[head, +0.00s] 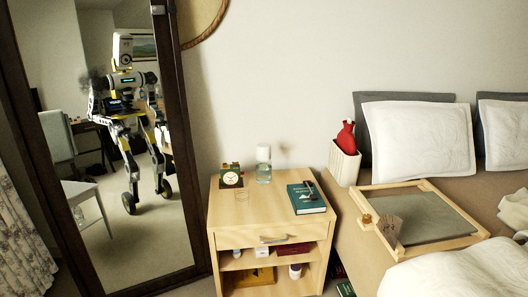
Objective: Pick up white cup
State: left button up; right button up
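No plain white cup stands out clearly. On the open shelf of the wooden nightstand (222,215) stands a small white container with a dark purple band (295,271); I cannot tell whether it is a cup. A smaller white object (237,253) sits at the left of the upper shelf opening, too small to identify. On the nightstand top are a clear glass carafe (263,172) with a whitish upper part and a small clear tumbler (241,194). Neither of my grippers is directly in view; my body shows only as a reflection in the mirror.
A clock (231,178) and a teal book (306,198) also lie on the nightstand. A bed with a wood-framed tray (430,215) is to the right, with a ribbed white bin (343,164) holding a red item. A tall mirror (185,130) leans at left.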

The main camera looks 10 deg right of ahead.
aim_at(263, 151)
jog(key=u, duration=0.05)
jog(key=i, duration=1.45)
jog(key=u, duration=0.2)
